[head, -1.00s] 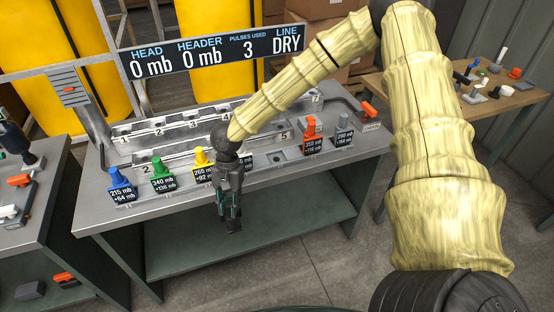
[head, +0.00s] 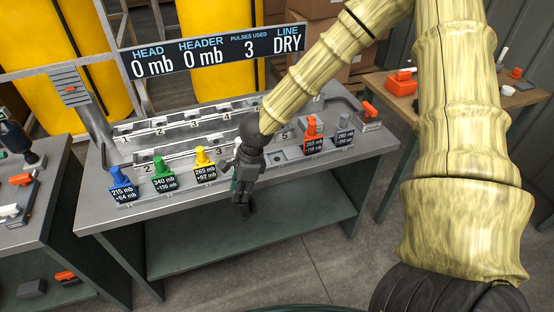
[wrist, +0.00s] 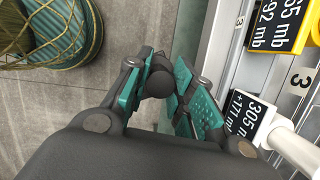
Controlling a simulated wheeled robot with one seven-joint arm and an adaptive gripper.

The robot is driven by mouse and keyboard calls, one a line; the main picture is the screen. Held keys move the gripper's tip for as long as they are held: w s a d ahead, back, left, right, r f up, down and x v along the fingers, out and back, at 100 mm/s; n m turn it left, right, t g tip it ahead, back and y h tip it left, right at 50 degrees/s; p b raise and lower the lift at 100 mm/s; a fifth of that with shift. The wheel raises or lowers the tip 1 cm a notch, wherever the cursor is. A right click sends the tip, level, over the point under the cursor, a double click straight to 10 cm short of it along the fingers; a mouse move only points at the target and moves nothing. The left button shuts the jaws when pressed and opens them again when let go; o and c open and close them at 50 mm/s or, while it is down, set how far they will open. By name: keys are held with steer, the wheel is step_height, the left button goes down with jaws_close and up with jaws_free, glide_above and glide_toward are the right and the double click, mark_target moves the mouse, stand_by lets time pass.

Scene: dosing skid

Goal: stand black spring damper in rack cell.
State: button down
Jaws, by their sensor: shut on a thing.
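My gripper (head: 243,200) hangs over the front edge of the dosing bench, pointing down. In the wrist view its teal-padded fingers (wrist: 168,98) are shut on a dark grey, round-ended part, which I take for the black spring damper (wrist: 159,83). Most of the part is hidden by the fingers and wrist. In the head view the gripper and the held part merge into one dark shape. On the bench stand numbered rails (head: 185,128); I cannot tell which place is the rack cell.
Along the bench front stand a blue valve (head: 121,180), a green valve (head: 161,174), a yellow valve (head: 203,160) and a red valve (head: 312,130). A white valve (wrist: 292,150) is close by the gripper. A side table (head: 440,110) at right holds an orange box (head: 402,82).

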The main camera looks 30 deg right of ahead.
steer(key=r+m, duration=0.1)
steer(key=m, duration=0.1)
steer(key=d+m, duration=0.1)
steer(key=m, duration=0.1)
steer(key=d+r+m+t+h, duration=0.1)
steer(key=m, duration=0.1)
steer(key=shift+s+d+r, duration=0.1)
steer(key=shift+r, duration=0.2)
steer(key=s+d+r+m+h+p, duration=0.15)
steer(key=d+r+m, duration=0.25)
steer(key=m, duration=0.5)
steer(key=d+r+m+h+b, duration=0.1)
steer(key=d+r+m+h, duration=0.3)
steer(key=m, duration=0.4)
steer(key=w+d+f+y+p, duration=0.1)
steer(key=w+d+f+p, duration=0.3)
steer(key=w+d+p, duration=0.4)
steer(key=shift+w+d+f+p, duration=0.3)
steer(key=shift+w+d, duration=0.5)
steer(key=shift+w, duration=1.25)
steer(key=c, duration=1.2)
jaws_free()
steer(key=shift+c, duration=0.2)
steer(key=shift+r, duration=0.15)
